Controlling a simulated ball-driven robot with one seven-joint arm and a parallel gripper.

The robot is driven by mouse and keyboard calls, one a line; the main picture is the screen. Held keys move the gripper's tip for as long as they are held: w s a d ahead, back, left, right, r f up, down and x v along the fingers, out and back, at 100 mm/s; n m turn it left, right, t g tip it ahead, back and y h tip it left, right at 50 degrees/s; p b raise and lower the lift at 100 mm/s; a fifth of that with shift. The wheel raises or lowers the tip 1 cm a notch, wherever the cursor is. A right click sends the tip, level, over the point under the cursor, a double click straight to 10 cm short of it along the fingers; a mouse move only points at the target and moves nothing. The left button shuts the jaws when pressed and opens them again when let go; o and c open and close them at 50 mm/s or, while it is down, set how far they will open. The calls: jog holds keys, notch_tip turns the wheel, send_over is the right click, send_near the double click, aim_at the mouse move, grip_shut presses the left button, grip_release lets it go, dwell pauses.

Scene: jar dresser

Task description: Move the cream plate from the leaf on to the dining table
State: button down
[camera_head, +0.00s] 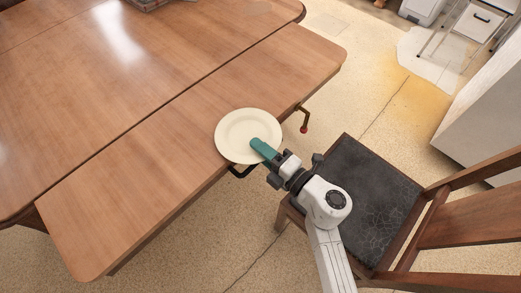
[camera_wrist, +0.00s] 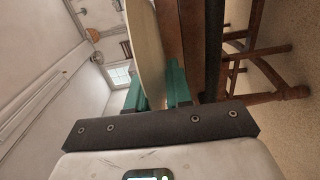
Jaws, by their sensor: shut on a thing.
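The cream plate (camera_head: 240,132) is over the near edge of the leaf (camera_head: 160,183) of the wooden table. My gripper (camera_head: 262,148) is shut on the plate's near rim, with teal fingers. In the wrist view the plate (camera_wrist: 147,50) stands edge-on between the teal fingers (camera_wrist: 157,88). I cannot tell whether the plate touches the leaf or is just above it. The dining table (camera_head: 90,75) lies beyond the leaf, across a dark seam.
A wooden chair with a dark cracked seat (camera_head: 360,195) stands close at the right of my arm. A grey object (camera_head: 150,4) lies at the table's far edge. Most of the tabletop is bare.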

jog(key=shift+r, duration=0.1)
jog(key=c, duration=1)
grip_release()
jog(key=shift+c, duration=0.2)
jog(key=shift+s+d, duration=0.1)
jog(key=shift+d, duration=0.05)
jog(key=p+v, duration=0.1)
jog(key=v, duration=1)
jog(key=shift+s+d, duration=0.2)
jog(key=shift+d, duration=0.05)
